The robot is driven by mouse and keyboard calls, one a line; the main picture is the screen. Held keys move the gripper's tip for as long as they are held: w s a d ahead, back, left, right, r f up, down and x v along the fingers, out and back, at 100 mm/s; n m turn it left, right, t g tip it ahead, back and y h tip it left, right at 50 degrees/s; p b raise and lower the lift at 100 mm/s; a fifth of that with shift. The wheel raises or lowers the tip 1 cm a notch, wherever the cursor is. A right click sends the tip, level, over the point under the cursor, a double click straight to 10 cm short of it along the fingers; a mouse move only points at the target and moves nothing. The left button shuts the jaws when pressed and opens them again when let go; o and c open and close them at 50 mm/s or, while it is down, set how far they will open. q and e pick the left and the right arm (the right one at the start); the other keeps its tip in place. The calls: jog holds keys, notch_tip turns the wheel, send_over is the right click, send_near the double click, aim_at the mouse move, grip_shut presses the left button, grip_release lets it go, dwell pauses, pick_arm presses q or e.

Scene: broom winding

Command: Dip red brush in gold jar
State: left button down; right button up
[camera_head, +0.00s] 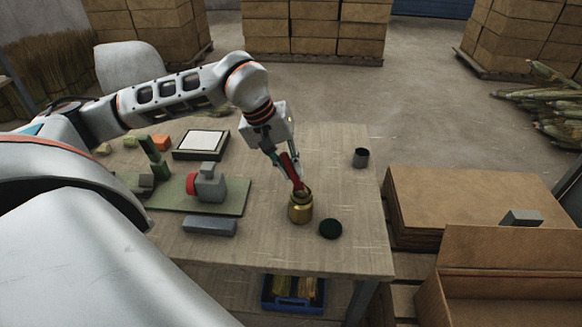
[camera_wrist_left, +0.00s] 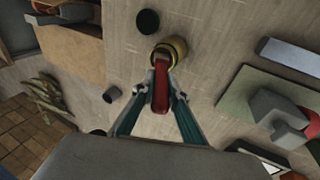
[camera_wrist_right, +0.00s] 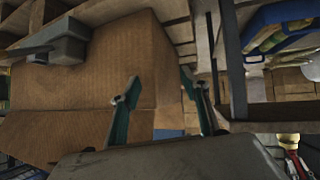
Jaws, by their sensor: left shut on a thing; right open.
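The red brush (camera_head: 291,170) is held in my left gripper (camera_head: 287,166), above the table's front right part. Its lower end is at the mouth of the gold jar (camera_head: 300,209), which stands upright and open. In the left wrist view the fingers (camera_wrist_left: 161,88) are shut on the red brush (camera_wrist_left: 160,94), and its tip overlaps the opening of the gold jar (camera_wrist_left: 172,50). How deep the tip sits is hidden by the rim. My right gripper (camera_wrist_right: 160,100) is open and empty in the right wrist view, near cardboard.
A dark green round lid (camera_head: 330,229) lies right of the jar. A small dark cup (camera_head: 361,158) stands farther back. A green mat (camera_head: 235,197) with a grey and red device is at left, with a grey block (camera_head: 209,226) in front. Cardboard (camera_head: 450,203) is stacked at right.

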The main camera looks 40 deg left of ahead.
pick_arm(q)
jog(key=shift+f, duration=0.45)
dwell(1.4)
jog(key=shift+r+p, duration=1.85)
jog(key=shift+r, duration=0.45)
jog(key=shift+r+p, duration=1.1)
jog(key=shift+r, duration=0.2)
